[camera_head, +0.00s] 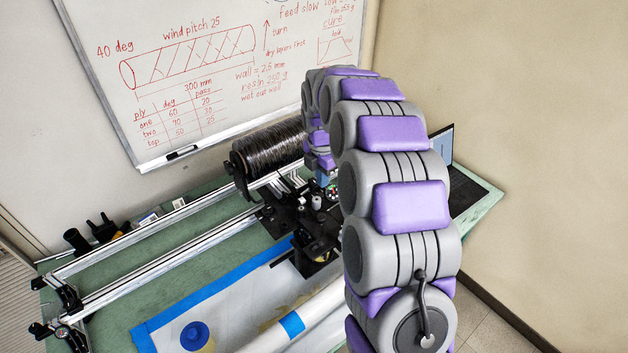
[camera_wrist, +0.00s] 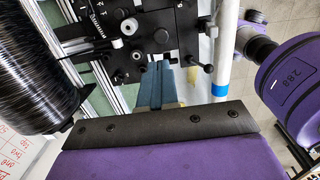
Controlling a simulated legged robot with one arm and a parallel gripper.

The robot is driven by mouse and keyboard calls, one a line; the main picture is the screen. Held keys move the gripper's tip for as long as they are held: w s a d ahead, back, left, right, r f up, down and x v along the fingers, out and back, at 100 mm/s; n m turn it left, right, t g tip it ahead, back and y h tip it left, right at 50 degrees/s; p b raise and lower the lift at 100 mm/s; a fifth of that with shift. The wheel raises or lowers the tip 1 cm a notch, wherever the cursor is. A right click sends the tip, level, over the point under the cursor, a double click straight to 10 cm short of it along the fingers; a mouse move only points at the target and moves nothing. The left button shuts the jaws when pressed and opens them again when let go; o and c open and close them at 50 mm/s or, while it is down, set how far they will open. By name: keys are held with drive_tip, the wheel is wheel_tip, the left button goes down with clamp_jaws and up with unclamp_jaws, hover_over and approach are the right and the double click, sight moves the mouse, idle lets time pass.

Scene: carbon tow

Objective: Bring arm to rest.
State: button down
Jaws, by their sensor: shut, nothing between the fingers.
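My arm (camera_head: 400,170), grey with purple pads, rises from the bottom of the head view and curves over toward the bench. My gripper (camera_wrist: 160,68) has two blue fingers, which lie side by side, shut and empty, in the wrist view. They point toward the black winding carriage (camera_wrist: 145,40); I cannot tell whether they touch it. In the head view, only a small blue part of my gripper shows beside the carriage (camera_head: 315,235), and the arm hides the rest. A spool of black carbon tow (camera_head: 270,148) is close by; it fills the left of the wrist view (camera_wrist: 35,70).
Metal rails (camera_head: 150,235) cross the green bench (camera_head: 210,250). A white tube (camera_head: 310,318) with a blue band lies in front. A blue round item (camera_head: 194,336) sits at the lower left. A laptop (camera_head: 460,185) stands behind the arm. A whiteboard (camera_head: 200,70) hangs behind the bench.

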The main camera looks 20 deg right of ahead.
drive_tip(key=s+a+r+m+b, duration=0.25)
drive_tip(key=s+a+m, duration=0.2)
drive_tip(key=s, duration=0.45)
drive_tip(key=s+f+m+g+b, duration=0.1)
drive_tip(key=s+f+m+b, duration=0.2)
drive_tip(key=s+m, duration=0.6)
drive_tip(key=s+f+m+g+b, duration=0.1)
drive_tip(key=s+f+m+b, duration=0.3)
drive_tip(key=s, duration=2)
drive_tip(key=shift+s+a+m+b, duration=0.2)
drive_tip(key=shift+m+b, duration=0.45)
drive_tip(key=shift+m, duration=1.8)
